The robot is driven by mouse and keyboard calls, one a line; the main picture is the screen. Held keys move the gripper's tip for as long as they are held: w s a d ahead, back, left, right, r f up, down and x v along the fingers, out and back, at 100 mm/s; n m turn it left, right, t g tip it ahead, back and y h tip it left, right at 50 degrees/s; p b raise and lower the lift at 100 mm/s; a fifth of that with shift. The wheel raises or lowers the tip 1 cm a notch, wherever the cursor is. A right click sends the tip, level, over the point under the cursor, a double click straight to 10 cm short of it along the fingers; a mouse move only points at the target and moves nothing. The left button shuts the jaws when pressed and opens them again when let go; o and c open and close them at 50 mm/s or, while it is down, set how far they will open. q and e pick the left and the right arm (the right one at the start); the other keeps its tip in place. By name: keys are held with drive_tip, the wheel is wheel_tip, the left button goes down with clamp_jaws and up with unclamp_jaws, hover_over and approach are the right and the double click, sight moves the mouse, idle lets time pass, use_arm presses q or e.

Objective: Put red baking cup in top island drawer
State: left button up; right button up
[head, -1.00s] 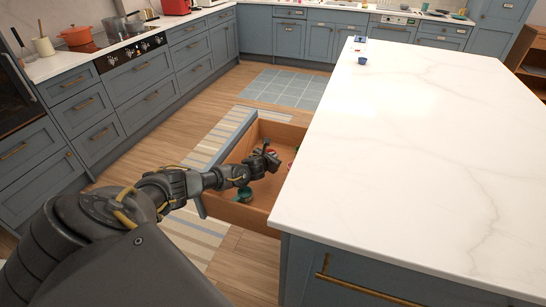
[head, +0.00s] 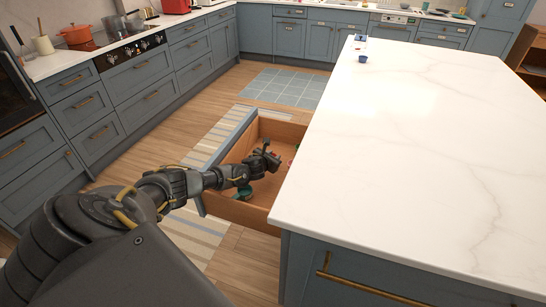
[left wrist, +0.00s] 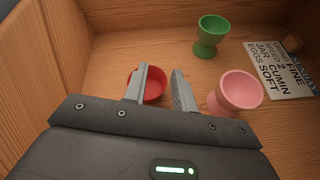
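The top island drawer (head: 238,212) is pulled open on the left side of the island. My left gripper (head: 266,156) reaches down into it. In the left wrist view my left gripper (left wrist: 162,88) has its two fingers apart. The red baking cup (left wrist: 155,88) is on the drawer floor just beyond the fingers, and the left finger hides part of it. I cannot tell whether that finger touches it. My right gripper is in neither current view.
The drawer also holds a pink egg cup (left wrist: 237,90) right of the fingers, a green egg cup (left wrist: 211,35) behind and a printed card (left wrist: 278,70). A small blue cup (head: 362,60) stands at the far end of the mostly clear white island top (head: 400,140).

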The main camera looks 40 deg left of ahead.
use_arm(q)
drive_tip(key=shift+r+p, duration=0.5)
drive_tip(key=shift+r, duration=0.05)
drive_tip(key=shift+s+r, duration=0.2)
drive_tip(key=v, duration=1.1)
drive_tip(key=shift+s+d, duration=0.15)
drive_tip(key=shift+s, duration=0.1)
drive_tip(key=shift+r+p, duration=0.25)
drive_tip(key=shift+p, duration=0.05)
